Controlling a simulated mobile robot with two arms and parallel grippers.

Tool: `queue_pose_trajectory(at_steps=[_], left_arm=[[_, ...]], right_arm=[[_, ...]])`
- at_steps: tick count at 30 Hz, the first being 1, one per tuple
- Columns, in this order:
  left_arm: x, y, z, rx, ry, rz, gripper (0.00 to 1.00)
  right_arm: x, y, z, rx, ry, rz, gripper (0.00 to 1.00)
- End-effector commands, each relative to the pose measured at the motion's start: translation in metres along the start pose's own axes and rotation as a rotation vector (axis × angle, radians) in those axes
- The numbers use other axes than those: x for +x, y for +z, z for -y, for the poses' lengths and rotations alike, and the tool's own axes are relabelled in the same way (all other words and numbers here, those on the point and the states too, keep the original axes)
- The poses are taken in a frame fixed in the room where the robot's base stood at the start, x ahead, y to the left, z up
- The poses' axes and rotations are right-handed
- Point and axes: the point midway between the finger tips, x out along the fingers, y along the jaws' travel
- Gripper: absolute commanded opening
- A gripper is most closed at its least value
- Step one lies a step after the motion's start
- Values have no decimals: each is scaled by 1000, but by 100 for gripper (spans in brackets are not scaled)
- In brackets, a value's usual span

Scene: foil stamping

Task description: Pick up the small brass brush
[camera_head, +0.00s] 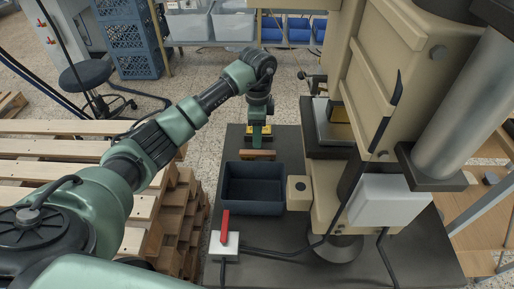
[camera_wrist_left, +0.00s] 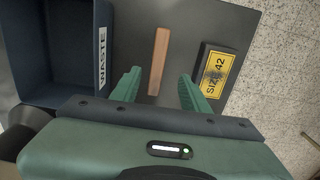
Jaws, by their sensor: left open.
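A short, narrow wood-brown bar, which I take to be the small brass brush (camera_head: 258,155), lies on the dark tabletop between the waste bin and a yellow-labelled block. No bristles can be made out. In the left wrist view the brush (camera_wrist_left: 159,60) runs roughly up and down the picture, between the lines of the two fingers. My left gripper (camera_head: 257,141) points down above the table, just beyond the brush in the head view. In the left wrist view its green fingers (camera_wrist_left: 159,76) are spread apart with nothing held between them. My right gripper is not in view.
The dark-blue waste bin (camera_head: 225,186) stands beside the brush. A dark block with a yellow "SIZE 42" label (camera_wrist_left: 218,72) lies on the other side. A red-handled switch box (camera_head: 224,241), a small beige box (camera_head: 299,193) and the large beige press (camera_head: 375,75) occupy the table.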

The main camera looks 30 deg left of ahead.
Motion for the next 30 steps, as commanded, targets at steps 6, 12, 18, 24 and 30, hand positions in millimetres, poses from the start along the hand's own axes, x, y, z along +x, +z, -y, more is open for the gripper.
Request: queue_pose_trajectory(at_steps=[6, 12, 18, 24, 30], left_arm=[[25, 0, -1, 0, 3, 1, 45], [56, -1, -1, -1, 5, 1, 45], [70, -1, -1, 0, 2, 0, 45], [70, -1, 0, 1, 1, 0, 45], [71, -1, 0, 1, 1, 1, 45]], right_arm=[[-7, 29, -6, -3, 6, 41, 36], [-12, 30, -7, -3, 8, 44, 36], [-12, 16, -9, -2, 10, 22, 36], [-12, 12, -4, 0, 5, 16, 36], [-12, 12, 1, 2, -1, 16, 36]])
